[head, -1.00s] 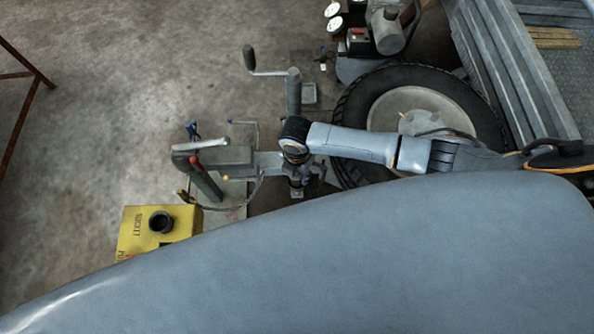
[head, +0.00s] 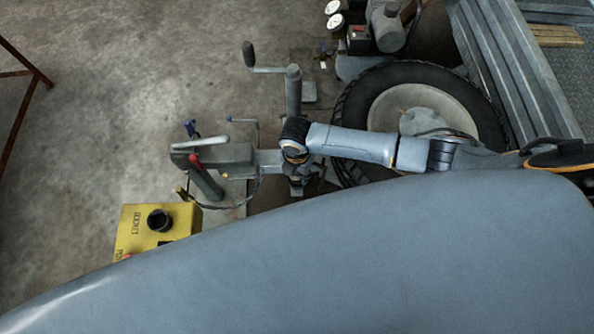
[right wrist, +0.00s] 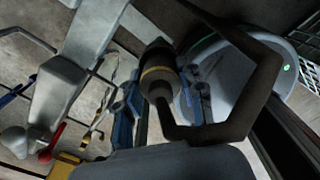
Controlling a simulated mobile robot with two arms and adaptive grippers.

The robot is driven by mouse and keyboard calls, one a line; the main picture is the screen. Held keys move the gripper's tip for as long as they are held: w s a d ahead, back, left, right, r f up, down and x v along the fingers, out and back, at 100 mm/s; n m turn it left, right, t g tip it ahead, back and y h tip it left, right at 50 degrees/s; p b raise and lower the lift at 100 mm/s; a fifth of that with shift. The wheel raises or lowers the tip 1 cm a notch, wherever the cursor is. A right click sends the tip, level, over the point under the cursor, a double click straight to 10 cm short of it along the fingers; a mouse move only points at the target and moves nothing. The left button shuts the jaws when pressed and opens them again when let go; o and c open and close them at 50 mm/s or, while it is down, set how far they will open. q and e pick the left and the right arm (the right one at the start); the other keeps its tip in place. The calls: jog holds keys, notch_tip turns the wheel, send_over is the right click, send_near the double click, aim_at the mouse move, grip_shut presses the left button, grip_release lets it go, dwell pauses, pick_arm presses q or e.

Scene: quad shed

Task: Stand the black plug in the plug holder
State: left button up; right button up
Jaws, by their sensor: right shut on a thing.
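My right gripper (head: 299,184) points down beside the trailer drawbar, mostly hidden under my wrist in the head view. In the right wrist view its blue-grey fingers (right wrist: 162,100) are shut on the black plug (right wrist: 158,72), a dark cylinder with a yellow band. A thick dark cable (right wrist: 235,128) seems to bend away from the plug. A yellow box (head: 130,226) with a black round cup (head: 160,220) on top stands at lower left in the head view, apart from the gripper. I cannot tell whether this cup is the plug holder. My left gripper is out of view.
The grey drawbar (head: 235,156) has a red-knobbed lever (head: 194,159) and a crank handle (head: 249,55). A wheel (head: 420,105) and gauges with a motor (head: 385,28) are behind my arm. Bare concrete floor (head: 120,110) lies to the left.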

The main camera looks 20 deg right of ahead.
jog(key=shift+f, duration=0.3)
jog(key=o, duration=1.3)
jog(key=shift+o, duration=0.4)
jog(key=o, duration=0.4)
jog(key=shift+r, duration=0.1)
jog(key=shift+r+p, duration=4.45)
jog(key=shift+p, duration=0.1)
